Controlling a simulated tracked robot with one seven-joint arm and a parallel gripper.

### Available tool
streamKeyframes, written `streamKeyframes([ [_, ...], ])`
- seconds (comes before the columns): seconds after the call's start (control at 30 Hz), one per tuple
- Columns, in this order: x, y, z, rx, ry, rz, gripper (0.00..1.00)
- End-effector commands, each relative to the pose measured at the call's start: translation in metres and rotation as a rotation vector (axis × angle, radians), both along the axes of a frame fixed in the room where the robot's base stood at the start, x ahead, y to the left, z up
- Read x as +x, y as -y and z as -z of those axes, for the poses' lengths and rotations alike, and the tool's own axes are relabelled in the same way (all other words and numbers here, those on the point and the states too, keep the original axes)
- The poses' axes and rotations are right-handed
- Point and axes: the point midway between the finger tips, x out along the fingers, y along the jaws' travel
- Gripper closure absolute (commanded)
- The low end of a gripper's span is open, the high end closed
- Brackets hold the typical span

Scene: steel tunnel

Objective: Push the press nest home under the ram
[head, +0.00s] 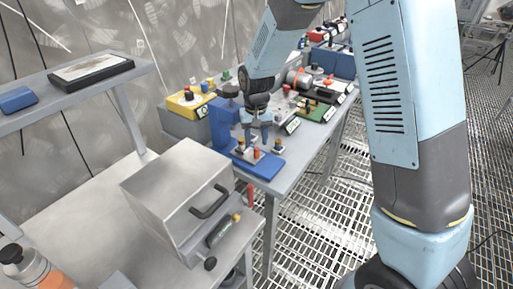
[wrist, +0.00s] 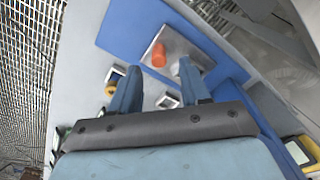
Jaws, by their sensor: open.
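The blue press (head: 222,122) stands on the near end of the grey bench, with a flat blue base (head: 268,170) in front of its column. The press nest (head: 248,158), a small grey plate, lies on this base with an orange peg (head: 256,153) on it. In the wrist view the nest (wrist: 200,57) shows on the blue base (wrist: 130,22), with the orange peg (wrist: 159,54) on it. My gripper (wrist: 159,66) is open, its fingers apart and pointing at the nest's near side. In the head view my gripper (head: 262,120) is just above the base. I cannot make out the ram.
A yellow button box (head: 188,103) stands left of the press. A green board (head: 315,110) and other fixtures stand farther along the bench. A grey box with a black handle (head: 210,200) is on the near table. A shelf (head: 75,90) is at left. Grated floor is at right.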

Motion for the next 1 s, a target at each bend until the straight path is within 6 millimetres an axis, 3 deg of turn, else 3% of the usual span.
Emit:
streamKeyframes([
  [0.2,0.0,0.0,-0.045,0.002,0.004,0.0,0.54],
  [0.43,0.0,0.0,-0.077,0.0,0.001,0.001,0.54],
  [0.9,-0.001,0.0,-0.088,-0.001,-0.001,0.0,0.54],
  [1.0,-0.001,0.002,-0.09,0.0,0.001,0.002,0.64],
])
